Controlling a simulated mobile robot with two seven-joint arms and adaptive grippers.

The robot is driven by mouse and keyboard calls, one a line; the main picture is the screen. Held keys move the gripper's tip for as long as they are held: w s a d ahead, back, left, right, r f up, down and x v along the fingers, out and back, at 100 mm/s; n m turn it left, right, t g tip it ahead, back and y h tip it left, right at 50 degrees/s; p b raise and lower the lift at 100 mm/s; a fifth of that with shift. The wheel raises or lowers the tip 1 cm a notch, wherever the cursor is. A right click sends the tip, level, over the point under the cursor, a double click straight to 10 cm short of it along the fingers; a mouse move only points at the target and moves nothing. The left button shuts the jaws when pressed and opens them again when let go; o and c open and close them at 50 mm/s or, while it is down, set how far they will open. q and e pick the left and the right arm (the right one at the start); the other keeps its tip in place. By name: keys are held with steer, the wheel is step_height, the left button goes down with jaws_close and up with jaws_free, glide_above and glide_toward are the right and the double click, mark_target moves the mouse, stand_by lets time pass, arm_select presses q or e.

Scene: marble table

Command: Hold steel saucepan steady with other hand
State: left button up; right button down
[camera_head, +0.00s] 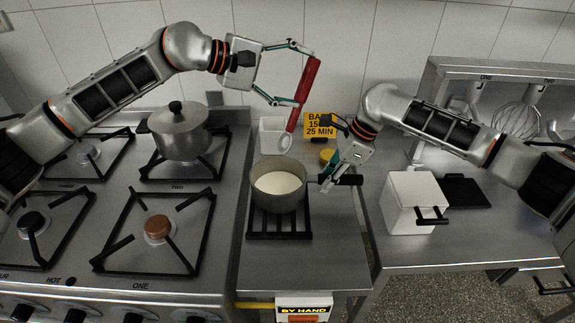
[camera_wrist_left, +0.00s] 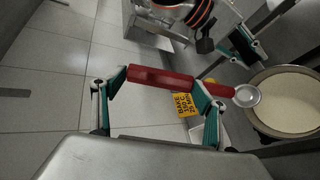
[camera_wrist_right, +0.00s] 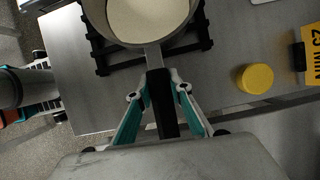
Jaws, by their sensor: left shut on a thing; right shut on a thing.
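The steel saucepan (camera_head: 252,198) stands on a black rack (camera_head: 279,236) on the steel counter and holds a pale, creamy content (camera_head: 277,183). It also shows in the right wrist view (camera_wrist_right: 176,33). My right gripper (camera_head: 338,178) is shut on the saucepan's black handle (camera_wrist_right: 162,105), to the right of the pan. My left gripper (camera_head: 307,80) is shut on a red-handled utensil (camera_wrist_left: 160,78) with a small round steel head (camera_wrist_left: 247,96). The utensil is held tilted, head down, above and behind the pan. Its head appears near the pan's far rim; the exact gap is unclear.
A lidded pot (camera_head: 178,136) stands on the stove's back burner at left. A white container (camera_head: 271,132), a yellow sign (camera_head: 320,124) and a yellow lid-like disc (camera_wrist_right: 255,79) are behind the saucepan. A white box (camera_head: 411,203) stands at right. The front counter is clear.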

steer(key=shift+d, duration=0.1)
arm_select(q)
steer(key=shift+w, duration=0.1)
arm_select(e)
steer(key=c, duration=1.8)
jaws_free()
steer(key=shift+w+f, duration=0.1)
steer(key=shift+o, duration=0.2)
steer(key=v, duration=1.2)
